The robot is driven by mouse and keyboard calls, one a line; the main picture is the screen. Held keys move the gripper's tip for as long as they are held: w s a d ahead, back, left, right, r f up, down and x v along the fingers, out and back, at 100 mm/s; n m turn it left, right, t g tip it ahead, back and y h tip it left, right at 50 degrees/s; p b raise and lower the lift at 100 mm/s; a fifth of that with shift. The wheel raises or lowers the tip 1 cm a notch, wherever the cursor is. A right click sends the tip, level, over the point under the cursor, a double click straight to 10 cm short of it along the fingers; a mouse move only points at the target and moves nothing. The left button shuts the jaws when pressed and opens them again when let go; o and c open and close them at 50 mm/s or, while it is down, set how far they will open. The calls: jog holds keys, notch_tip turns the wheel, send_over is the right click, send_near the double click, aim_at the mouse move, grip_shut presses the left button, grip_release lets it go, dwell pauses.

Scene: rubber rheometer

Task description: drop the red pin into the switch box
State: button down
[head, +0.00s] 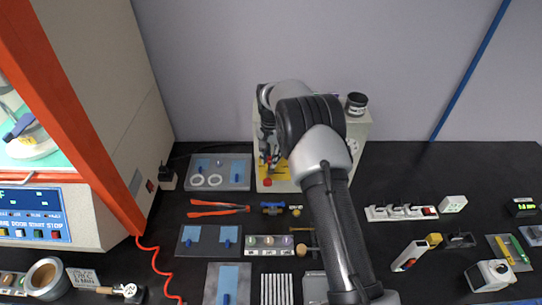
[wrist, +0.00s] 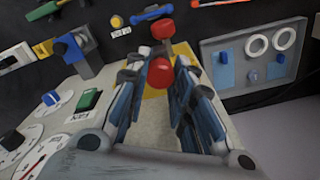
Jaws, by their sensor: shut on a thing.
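The red pin (wrist: 160,72) shows as a red ball head between my fingers in the wrist view; its shaft is hidden. My gripper (wrist: 157,80) is shut on it, over the switch box. The switch box is a beige case (wrist: 68,88) with dials, a green switch and a yellow plate (wrist: 183,49). A second red ball (wrist: 162,27) shows just beyond the first, by the yellow plate. In the head view my gripper (head: 267,145) is over the left side of the switch box (head: 283,187), and my arm hides much of the box. I cannot tell whether the pin touches the box.
A grey panel with white rings (head: 238,166) lies left of the box. Red-handled pliers (head: 218,208) and small fittings (head: 272,208) lie in front. A black cylinder (head: 356,103) stands on the box's right. A large orange-edged machine (head: 100,110) stands at the left.

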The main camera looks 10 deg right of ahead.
jog(key=shift+f+b, duration=0.75)
jog(key=shift+f, duration=0.5)
jog(key=c, duration=1.3)
grip_release()
jog(key=shift+r+p, duration=1.3)
jog(key=shift+r, duration=1.15)
